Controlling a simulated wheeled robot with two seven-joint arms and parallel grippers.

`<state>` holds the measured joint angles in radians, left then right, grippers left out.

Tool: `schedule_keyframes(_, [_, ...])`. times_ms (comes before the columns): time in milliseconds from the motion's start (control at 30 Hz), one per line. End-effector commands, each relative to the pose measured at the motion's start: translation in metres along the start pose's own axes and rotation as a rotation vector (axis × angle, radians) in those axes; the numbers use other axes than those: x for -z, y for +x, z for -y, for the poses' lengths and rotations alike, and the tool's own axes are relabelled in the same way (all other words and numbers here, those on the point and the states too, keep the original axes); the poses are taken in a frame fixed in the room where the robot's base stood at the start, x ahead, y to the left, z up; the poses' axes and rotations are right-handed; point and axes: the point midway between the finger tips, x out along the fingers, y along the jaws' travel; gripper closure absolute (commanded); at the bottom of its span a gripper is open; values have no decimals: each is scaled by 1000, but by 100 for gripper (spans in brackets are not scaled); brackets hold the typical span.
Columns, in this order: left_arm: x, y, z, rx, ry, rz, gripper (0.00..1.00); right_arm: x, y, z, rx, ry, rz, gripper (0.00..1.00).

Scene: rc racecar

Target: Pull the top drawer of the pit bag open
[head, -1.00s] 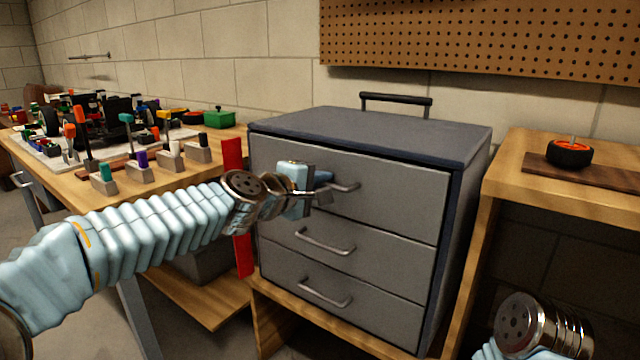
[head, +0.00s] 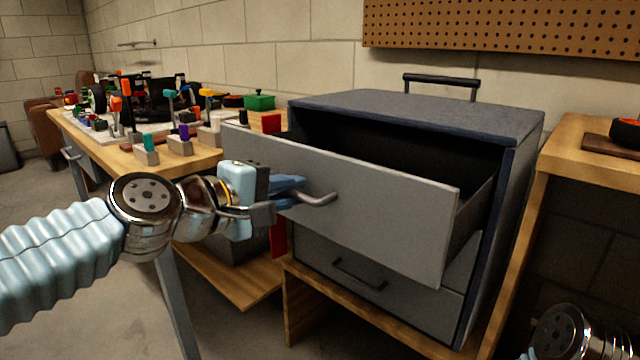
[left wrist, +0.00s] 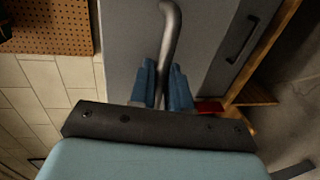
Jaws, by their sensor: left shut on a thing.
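The pit bag (head: 420,104) is a grey cabinet with a black carry handle on its lid. Its top drawer (head: 390,215) stands well out from the body, and a dark gap shows behind its front. My left gripper (head: 302,190) is shut on the top drawer's handle (head: 322,200). In the left wrist view the handle (left wrist: 170,35) runs up from between the blue fingers (left wrist: 165,85). A lower drawer (head: 340,270) is closed below. Of my right arm only a wrist part shows at the bottom right; its gripper is out of frame.
A wooden bench (head: 195,160) at the left holds tool stands, a green box (head: 259,102) and several parts. A wooden table (head: 565,150) with a wheel (head: 627,134) stands at the right. A red panel (head: 277,236) shows behind the drawer's left end.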

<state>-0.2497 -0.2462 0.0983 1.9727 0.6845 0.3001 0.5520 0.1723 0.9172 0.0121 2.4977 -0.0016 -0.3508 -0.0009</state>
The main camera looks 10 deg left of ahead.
Motion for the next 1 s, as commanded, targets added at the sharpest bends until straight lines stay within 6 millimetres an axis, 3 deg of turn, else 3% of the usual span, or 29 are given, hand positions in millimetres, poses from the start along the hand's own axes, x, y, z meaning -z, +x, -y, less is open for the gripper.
schedule_keyframes(100, [0, -21, 6, 1, 0, 0, 100, 0, 4, -1, 0, 0, -1, 57])
schedule_keyframes(300, [0, -40, 9, 3, 0, 1, 100, 0, 5, -2, 0, 0, -1, 57])
schedule_keyframes(700, [0, -43, 10, 5, 0, 3, 100, 0, 5, -2, 0, 0, -1, 57])
schedule_keyframes(733, [0, -43, 10, 4, 0, 3, 81, 0, 5, -2, 0, 0, -1, 57])
schedule_keyframes(800, [0, -43, 10, 4, 0, 2, 72, 0, 5, -2, 0, 0, -1, 57])
schedule_keyframes(1000, [0, -43, 9, 2, 0, 1, 72, 0, 5, -2, 0, 0, -1, 57])
